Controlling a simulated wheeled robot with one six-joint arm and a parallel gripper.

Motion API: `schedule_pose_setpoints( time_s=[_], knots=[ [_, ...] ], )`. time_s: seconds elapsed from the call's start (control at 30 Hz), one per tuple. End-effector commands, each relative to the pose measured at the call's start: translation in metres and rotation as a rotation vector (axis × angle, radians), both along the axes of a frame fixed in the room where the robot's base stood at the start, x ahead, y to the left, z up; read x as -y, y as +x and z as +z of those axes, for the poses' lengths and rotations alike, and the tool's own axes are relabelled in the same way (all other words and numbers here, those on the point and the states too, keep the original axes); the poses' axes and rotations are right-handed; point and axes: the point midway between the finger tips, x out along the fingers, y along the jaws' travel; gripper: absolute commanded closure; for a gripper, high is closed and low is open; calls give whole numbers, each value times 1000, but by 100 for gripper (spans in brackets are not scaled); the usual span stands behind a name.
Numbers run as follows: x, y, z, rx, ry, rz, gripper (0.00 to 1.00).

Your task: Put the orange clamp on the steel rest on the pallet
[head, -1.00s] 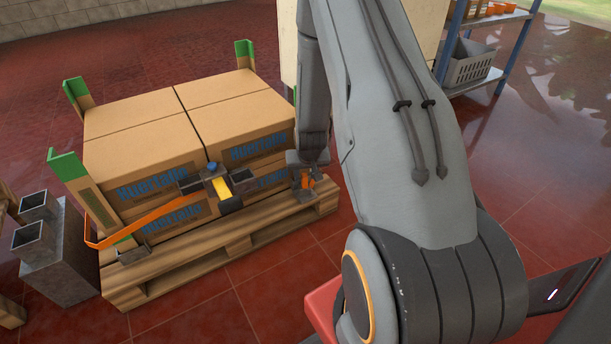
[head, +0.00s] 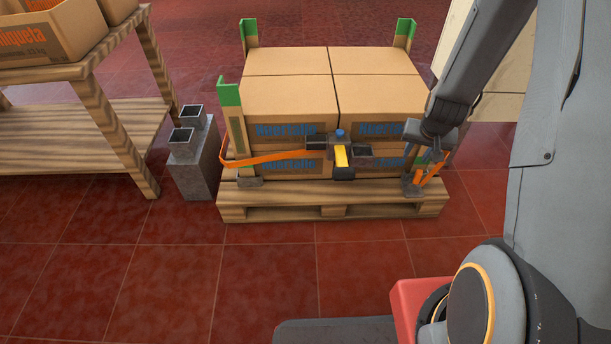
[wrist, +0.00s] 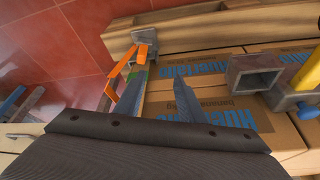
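The orange clamp (head: 431,174) is a thin, V-shaped orange piece at the pallet's front right corner. Its lower end meets the grey steel rest (head: 412,188); I cannot tell how firmly it sits there. In the wrist view the clamp (wrist: 121,74) reaches from the steel rest (wrist: 154,41) towards my left finger. My gripper (head: 434,154) is just above the clamp, beside the boxes. In the wrist view my gripper (wrist: 158,98) has its fingers apart, with box surface showing between them. The pallet (head: 290,212) carries the stacked boxes.
Cardboard boxes (head: 290,98) fill the pallet between green-topped corner posts (head: 229,94). An orange strap (head: 262,160) runs along their front to a yellow-handled tool (head: 342,158). Grey metal tubes (head: 187,145) and a wooden table (head: 80,130) stand left. The front floor is clear.

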Motion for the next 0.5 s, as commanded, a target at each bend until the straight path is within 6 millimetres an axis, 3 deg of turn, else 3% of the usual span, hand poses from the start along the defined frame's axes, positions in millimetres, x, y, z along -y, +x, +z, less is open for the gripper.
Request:
schedule_pose_setpoints(
  time_s=[0.03, 0.13, 0.27, 0.4, 0.5],
  knots=[
    [-29, 3, 21, -3, 7, 47, 64],
    [-90, -3, 60, -30, 29, 140, 64],
    [-166, -30, 107, -74, 53, 263, 64],
    [-239, -77, 153, -125, 76, 399, 64],
    [-282, -120, 182, -165, 88, 495, 64]
  ],
)
